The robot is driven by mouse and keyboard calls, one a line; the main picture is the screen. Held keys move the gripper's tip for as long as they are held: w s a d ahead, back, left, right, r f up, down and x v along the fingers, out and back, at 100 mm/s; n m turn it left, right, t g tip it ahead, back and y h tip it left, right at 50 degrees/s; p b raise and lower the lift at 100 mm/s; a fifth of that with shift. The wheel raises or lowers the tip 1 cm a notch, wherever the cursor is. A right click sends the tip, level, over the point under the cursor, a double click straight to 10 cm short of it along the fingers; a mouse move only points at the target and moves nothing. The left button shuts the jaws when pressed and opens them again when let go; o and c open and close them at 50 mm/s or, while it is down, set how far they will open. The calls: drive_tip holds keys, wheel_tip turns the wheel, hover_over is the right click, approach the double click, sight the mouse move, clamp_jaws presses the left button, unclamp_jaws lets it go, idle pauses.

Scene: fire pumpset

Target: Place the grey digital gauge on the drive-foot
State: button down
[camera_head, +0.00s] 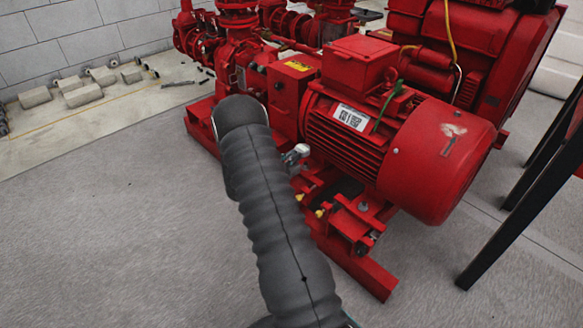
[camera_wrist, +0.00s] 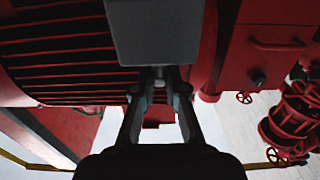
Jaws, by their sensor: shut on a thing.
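A plain grey block, which I take to be the grey digital gauge (camera_wrist: 155,30), is at the top middle of the wrist view. My gripper (camera_wrist: 159,78) is shut on its lower part; the jaws meet just under it. The gauge is in front of the red motor's ribbed side. In the head view my arm hides most of the gripper; only a small light-grey piece (camera_head: 296,154) shows beside the motor. The red feet and frame under the motor (camera_head: 360,215) show right of my arm. I cannot tell which foot is the drive-foot, or whether the gauge touches anything.
The red motor (camera_head: 440,160) with a label and a green piece stands on a red base frame. Red pump pipes (camera_head: 238,40) are behind. Black legs (camera_head: 515,215) stand at the right. Grey blocks (camera_head: 82,96) lie by the left wall. The floor at left is clear.

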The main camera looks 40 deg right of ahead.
sight(291, 166)
drive_tip(key=shift+f+b, duration=0.35)
drive_tip(key=shift+f, duration=1.7)
drive_tip(key=shift+f, duration=0.15)
drive_tip(key=c, duration=1.2)
unclamp_jaws()
